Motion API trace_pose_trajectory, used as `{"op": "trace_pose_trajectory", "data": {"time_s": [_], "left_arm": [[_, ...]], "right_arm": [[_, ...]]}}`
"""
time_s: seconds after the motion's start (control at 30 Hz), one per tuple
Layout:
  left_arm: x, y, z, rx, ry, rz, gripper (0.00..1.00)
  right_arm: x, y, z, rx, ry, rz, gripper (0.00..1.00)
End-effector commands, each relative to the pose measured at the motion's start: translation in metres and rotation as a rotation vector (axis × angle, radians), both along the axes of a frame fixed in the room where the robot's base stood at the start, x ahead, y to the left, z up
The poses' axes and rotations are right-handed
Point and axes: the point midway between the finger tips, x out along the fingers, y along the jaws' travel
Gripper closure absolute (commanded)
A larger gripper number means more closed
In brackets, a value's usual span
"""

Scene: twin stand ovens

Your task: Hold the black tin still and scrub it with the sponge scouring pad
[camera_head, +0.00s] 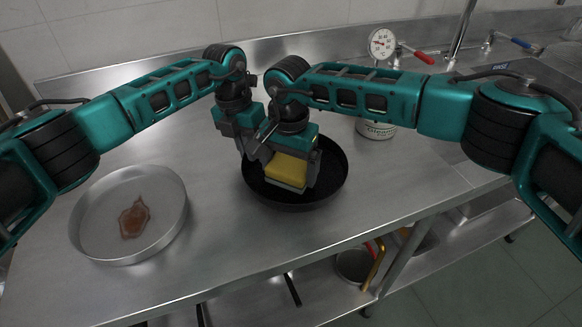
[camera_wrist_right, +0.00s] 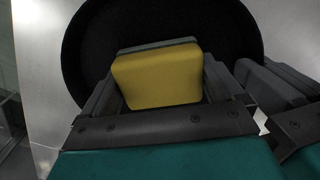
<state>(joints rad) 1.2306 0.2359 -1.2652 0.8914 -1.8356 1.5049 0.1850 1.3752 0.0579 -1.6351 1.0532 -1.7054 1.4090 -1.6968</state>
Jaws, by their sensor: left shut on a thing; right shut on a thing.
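The black tin (camera_head: 325,192) is a round, shallow pan on the steel counter, in the middle of the head view. The sponge scouring pad (camera_head: 287,172) is yellow with a grey-green layer. My right gripper (camera_head: 290,178) is shut on the sponge and holds it inside the tin; whether the pad touches the tin's floor is hard to tell. My left gripper (camera_head: 250,150) is shut on the tin's rim at its far left side, partly hidden by the right wrist. In the right wrist view the sponge (camera_wrist_right: 158,78) sits between the fingers, with the tin (camera_wrist_right: 85,45) behind it.
A round silver tin (camera_head: 165,232) with a reddish-brown stain (camera_head: 134,217) stands on the counter at left. A white labelled can (camera_head: 376,129) and a dial thermometer (camera_head: 382,43) are behind at right. Taps and a sink lie further right. Counter in front is clear.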

Motion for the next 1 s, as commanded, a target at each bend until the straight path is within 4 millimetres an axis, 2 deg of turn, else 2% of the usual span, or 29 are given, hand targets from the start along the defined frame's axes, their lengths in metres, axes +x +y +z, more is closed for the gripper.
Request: {"op": "trace_pose_trajectory", "data": {"time_s": [0.5, 0.87, 1.0], "left_arm": [[0.0, 0.0, 0.0, 0.001, 0.0, -0.001, 1.0], [0.001, 0.001, 0.0, 0.001, -0.002, 0.0, 1.0], [0.001, 0.001, 0.0, 0.002, -0.002, 0.001, 1.0]], "right_arm": [[-0.034, -0.014, -0.003, -0.006, 0.005, 0.0, 0.3], [-0.036, -0.015, -0.002, -0.006, 0.007, -0.001, 0.3], [-0.036, -0.015, 0.004, -0.006, 0.007, 0.0, 0.3]]}}
